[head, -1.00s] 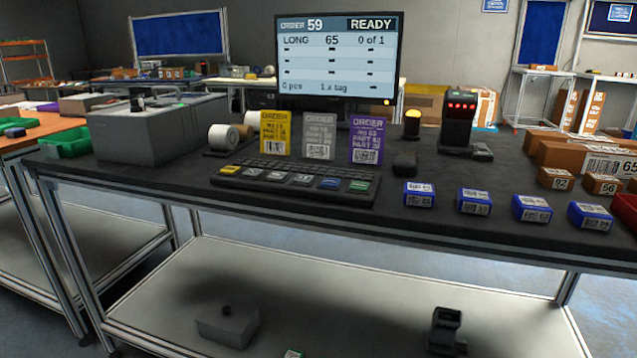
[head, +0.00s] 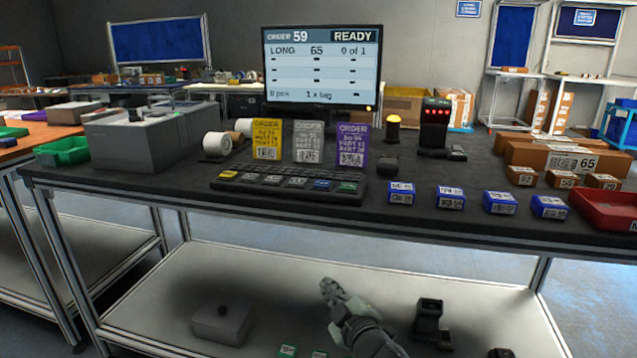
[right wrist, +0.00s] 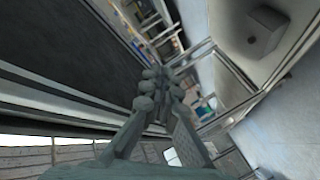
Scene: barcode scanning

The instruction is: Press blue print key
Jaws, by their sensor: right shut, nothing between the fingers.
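The blue key (head: 322,185) is on the low black keypad (head: 270,193) on the table, between a pale key and the green key (head: 347,187). A yellow key (head: 229,175) is at the keypad's left end. My right gripper (head: 327,285) is shut and empty, low in the head view, in front of the table and below the keypad. Its closed fingers (right wrist: 161,88) also show in the right wrist view. My left gripper is not in view.
The screen (head: 321,67) reads READY. Yellow, grey and purple order cards (head: 353,145) stand behind the keypad. Blue boxes (head: 451,198) and a red tray (head: 606,208) are to the right. The table's front edge (head: 300,222) lies between my gripper and the keypad.

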